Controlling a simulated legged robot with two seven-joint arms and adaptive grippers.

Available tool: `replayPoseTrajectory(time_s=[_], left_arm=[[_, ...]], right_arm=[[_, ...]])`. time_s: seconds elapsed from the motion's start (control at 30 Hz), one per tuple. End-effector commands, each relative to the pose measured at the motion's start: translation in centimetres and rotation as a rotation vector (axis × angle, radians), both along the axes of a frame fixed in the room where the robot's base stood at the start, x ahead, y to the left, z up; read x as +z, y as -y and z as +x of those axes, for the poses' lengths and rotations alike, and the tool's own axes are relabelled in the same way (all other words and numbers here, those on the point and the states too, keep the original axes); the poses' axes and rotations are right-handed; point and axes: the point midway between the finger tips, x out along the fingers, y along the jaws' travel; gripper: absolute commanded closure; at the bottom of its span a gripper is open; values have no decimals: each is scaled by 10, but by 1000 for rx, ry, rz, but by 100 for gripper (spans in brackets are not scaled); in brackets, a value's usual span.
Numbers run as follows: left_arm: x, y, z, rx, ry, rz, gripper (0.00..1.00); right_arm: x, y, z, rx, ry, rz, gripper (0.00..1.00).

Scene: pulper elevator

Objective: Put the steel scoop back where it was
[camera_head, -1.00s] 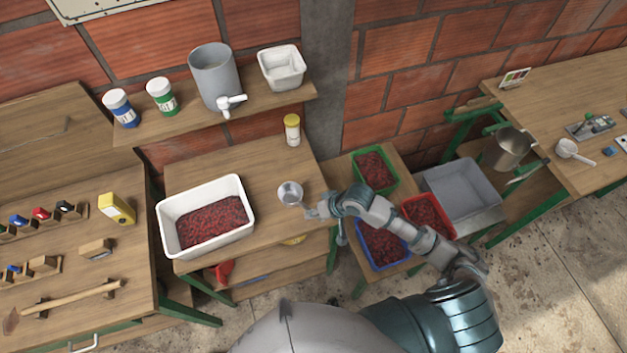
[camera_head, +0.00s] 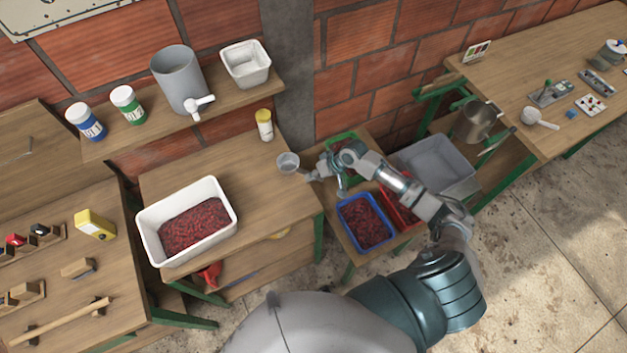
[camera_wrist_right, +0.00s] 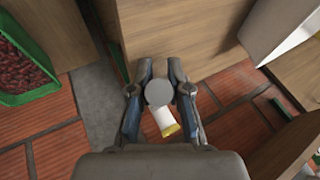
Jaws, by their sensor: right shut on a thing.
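The steel scoop (camera_head: 288,162) is in my right gripper (camera_head: 311,175). Its round cup shows over the right edge of the middle wooden table (camera_head: 265,200), and appears to be held above it. In the right wrist view my right gripper (camera_wrist_right: 160,88) has its fingers on either side of a grey disc (camera_wrist_right: 159,92), which looks like part of the scoop. The handle is mostly hidden by the fingers. My left gripper is not in view.
A yellow-capped bottle (camera_head: 264,125) stands near the scoop. A white tub of red cherries (camera_head: 148,237) stands on the table. Green, blue (camera_head: 348,226) and red crates and a grey bin (camera_head: 437,165) stand to the right. A pale ladle (camera_head: 540,119) lies on the right table.

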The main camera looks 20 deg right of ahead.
Motion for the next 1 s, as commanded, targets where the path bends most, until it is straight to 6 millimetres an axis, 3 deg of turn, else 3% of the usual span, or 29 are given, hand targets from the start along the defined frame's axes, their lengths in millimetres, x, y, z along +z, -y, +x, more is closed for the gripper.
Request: replayPoseTrajectory(time_s=[0.2,0.53,0.57,0.63,1.0], left_arm=[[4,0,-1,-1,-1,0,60],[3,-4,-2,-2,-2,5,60],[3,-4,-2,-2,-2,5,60],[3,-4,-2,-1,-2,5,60],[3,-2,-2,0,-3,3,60]], right_arm=[[-29,0,-1,-2,-3,1,100],[-35,2,-1,0,0,1,100],[-35,2,-1,-1,-2,1,76],[-35,2,-1,0,-3,1,58],[-30,2,-2,0,-1,-1,58]])
